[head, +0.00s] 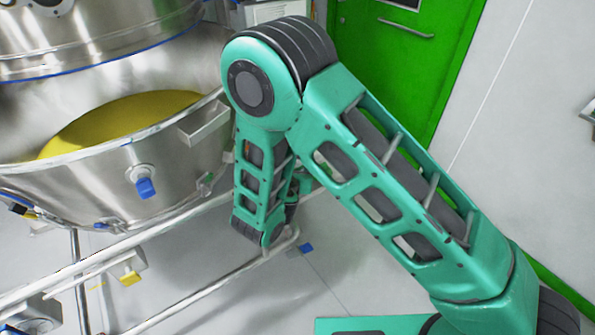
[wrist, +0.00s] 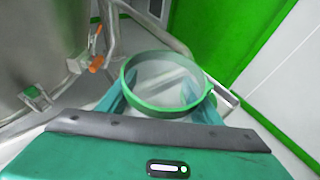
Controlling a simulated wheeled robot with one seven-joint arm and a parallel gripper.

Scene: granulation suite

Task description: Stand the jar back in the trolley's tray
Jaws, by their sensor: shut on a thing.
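In the wrist view, a clear jar with a green rim (wrist: 160,108) sits between the teal fingers of my gripper (wrist: 163,96). The gripper is shut on it, with one finger at each side. The jar's round rim faces the camera, and I see pale grey through it; its lower part is hidden. In the head view my own arm hides the gripper and the jar. I cannot make out the trolley's tray in either view.
A large steel bowl (head: 115,185) with yellow material (head: 110,118) fills the left. Steel rails (head: 190,300) run low beside it. A green door (head: 410,65) and white wall (head: 520,130) stand behind and right. Pale open floor (head: 350,270) shows under my arm.

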